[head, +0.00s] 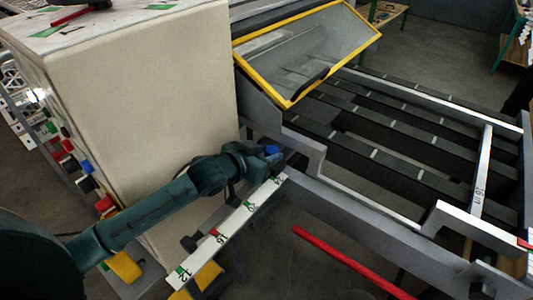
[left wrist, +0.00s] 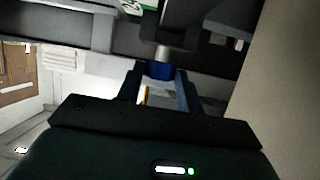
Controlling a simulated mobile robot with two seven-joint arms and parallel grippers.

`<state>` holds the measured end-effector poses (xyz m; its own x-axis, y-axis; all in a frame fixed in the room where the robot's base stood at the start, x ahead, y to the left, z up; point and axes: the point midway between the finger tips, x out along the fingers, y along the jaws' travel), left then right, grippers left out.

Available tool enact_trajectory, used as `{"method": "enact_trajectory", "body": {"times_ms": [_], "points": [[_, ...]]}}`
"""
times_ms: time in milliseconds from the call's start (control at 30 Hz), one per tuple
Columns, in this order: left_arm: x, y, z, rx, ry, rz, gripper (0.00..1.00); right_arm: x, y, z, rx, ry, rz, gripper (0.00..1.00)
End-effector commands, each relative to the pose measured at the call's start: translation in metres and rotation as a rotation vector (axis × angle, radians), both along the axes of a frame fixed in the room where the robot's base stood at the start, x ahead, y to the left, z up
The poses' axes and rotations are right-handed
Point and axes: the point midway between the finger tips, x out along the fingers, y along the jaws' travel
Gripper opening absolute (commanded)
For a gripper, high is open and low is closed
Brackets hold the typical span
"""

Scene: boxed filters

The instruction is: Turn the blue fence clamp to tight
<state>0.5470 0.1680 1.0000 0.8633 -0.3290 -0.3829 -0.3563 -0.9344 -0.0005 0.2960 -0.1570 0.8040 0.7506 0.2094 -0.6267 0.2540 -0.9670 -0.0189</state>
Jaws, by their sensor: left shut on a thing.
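The blue fence clamp (head: 271,149) is a small blue knob at the near end of the machine's front rail, beside the white scale bar. In the left wrist view the blue clamp (left wrist: 160,70) sits between my two fingertips, with a pale metal shaft above it. My left gripper (head: 267,155) reaches in from the left and is shut on the clamp; its fingers (left wrist: 160,84) show on both sides of the blue part. The clamp is partly hidden by the gripper in the head view. My right gripper is not in view.
A white numbered scale bar (head: 232,224) runs just below my left wrist. A large cream cabinet (head: 150,95) stands close behind my left arm. A yellow-framed clear guard (head: 305,52) is above the slatted machine bed (head: 400,145). A red bar (head: 350,262) lies in front.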

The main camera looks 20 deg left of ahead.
Motion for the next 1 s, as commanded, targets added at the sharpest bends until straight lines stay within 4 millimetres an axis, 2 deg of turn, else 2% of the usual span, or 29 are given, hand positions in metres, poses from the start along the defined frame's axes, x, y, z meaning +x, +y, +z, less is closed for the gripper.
{"method": "enact_trajectory", "body": {"times_ms": [200, 233, 467, 767, 867, 1000], "points": [[0.0, -0.001, 0.0, 0.0, 0.0, -0.001, 0.14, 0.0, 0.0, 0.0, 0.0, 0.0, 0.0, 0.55], [0.0, -0.001, 0.0, 0.0, 0.0, -0.001, 0.39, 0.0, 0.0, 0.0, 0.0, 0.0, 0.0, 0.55], [0.0, -0.001, 0.0, -0.001, 0.0, 0.0, 0.58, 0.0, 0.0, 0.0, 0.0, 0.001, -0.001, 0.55], [-0.002, 0.001, 0.001, -0.001, 0.0, 0.001, 0.58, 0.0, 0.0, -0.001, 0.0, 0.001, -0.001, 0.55], [-0.009, 0.004, 0.003, 0.0, 0.0, 0.001, 0.58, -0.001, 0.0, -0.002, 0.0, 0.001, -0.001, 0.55], [-0.031, 0.012, 0.011, 0.001, 0.002, 0.0, 0.58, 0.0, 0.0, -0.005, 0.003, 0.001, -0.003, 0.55]]}}
